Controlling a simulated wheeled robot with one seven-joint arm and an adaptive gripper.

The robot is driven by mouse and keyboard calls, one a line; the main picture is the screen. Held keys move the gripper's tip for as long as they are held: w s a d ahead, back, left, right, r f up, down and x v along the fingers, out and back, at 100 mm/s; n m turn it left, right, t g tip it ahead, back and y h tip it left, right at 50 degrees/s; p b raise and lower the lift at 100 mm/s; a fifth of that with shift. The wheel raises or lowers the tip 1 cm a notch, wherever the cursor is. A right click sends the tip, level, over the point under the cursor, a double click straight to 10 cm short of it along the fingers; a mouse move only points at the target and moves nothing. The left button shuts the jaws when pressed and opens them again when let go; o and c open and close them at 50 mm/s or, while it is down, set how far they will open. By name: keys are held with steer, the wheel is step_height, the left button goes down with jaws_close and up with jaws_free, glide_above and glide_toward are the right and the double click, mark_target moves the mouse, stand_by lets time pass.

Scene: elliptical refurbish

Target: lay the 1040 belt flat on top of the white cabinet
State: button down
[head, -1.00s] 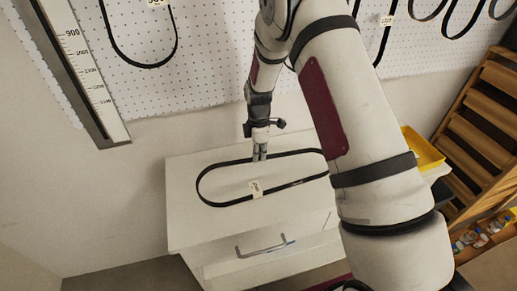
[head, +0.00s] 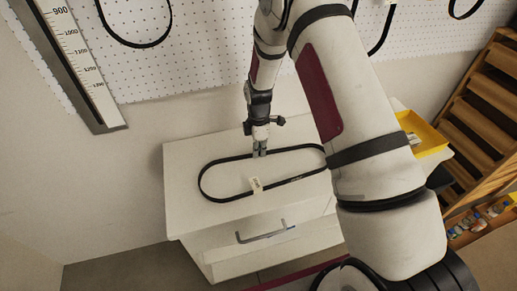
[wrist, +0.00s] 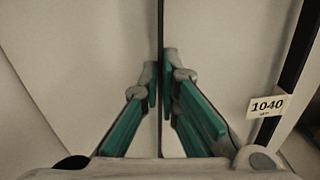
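The 1040 belt (head: 203,192) is a thin black loop, seen over the top of the white cabinet (head: 185,215), with its right end hidden behind my arm. Its white tag (head: 256,185) is on the near strand; in the wrist view the tag (wrist: 266,106) reads 1040. My gripper (head: 260,153) points down at the far strand. In the wrist view, its fingertips (wrist: 160,77) are closed on that strand (wrist: 160,30). I cannot tell whether the loop touches the cabinet top.
A pegboard (head: 220,60) with hanging belts and a ruler (head: 78,62) are on the wall behind. A yellow bin (head: 425,135) and a wooden rack (head: 480,130) stand right of the cabinet. A drawer handle (head: 262,236) projects from the cabinet front.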

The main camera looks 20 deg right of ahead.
steer(key=c, duration=1.7)
jaws_free()
